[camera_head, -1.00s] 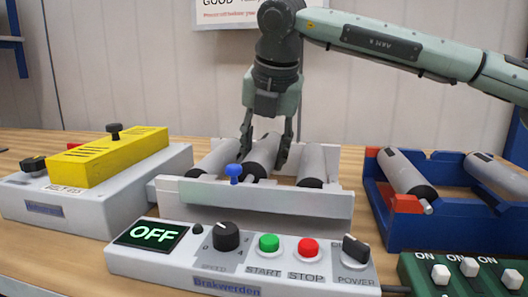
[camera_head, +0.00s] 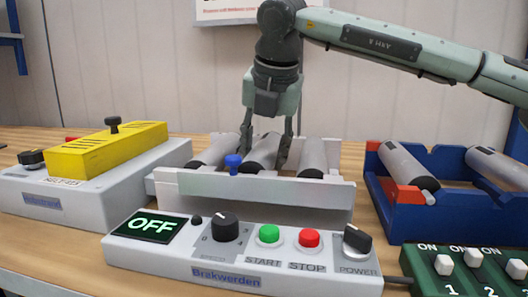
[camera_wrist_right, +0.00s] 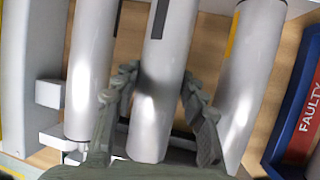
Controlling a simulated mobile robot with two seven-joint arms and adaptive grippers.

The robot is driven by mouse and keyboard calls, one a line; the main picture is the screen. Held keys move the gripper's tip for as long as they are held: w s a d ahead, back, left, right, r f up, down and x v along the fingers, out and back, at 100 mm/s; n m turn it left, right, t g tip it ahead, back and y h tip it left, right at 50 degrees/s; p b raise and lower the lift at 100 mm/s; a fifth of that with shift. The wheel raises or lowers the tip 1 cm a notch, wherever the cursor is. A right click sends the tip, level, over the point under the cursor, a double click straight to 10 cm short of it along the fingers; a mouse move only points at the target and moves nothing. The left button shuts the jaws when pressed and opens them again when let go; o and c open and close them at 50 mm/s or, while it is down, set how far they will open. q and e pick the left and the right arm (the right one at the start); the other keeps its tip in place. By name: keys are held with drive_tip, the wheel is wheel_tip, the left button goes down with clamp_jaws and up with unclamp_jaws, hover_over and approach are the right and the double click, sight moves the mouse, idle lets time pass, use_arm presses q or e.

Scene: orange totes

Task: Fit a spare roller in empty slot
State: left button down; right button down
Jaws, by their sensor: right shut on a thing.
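A conveyor frame (camera_head: 285,188) stands in the middle of the table. A grey roller lies in it at the left (camera_head: 213,150) and another at the right (camera_head: 313,157). My right gripper (camera_head: 266,150) comes down from above, shut on the middle roller (camera_head: 262,151), between those two. In the right wrist view, the fingers of the right gripper (camera_wrist_right: 155,92) flank the middle roller (camera_wrist_right: 162,50). The rear end of this roller is hidden, and I cannot tell whether it is fully seated. My left gripper is not in view.
A blue rack (camera_head: 448,225) with two rollers stands at the right; its label reads FAULTY in the wrist view (camera_wrist_right: 312,108). A control panel (camera_head: 240,265) showing OFF is in front. A belt box with a yellow cover (camera_head: 108,152) is at left, a green switch box (camera_head: 465,280) at front right.

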drive_tip(key=shift+f, duration=0.15)
drive_tip(key=c, duration=0.8)
unclamp_jaws()
drive_tip(key=shift+f, duration=0.1)
drive_tip(key=v, duration=1.2)
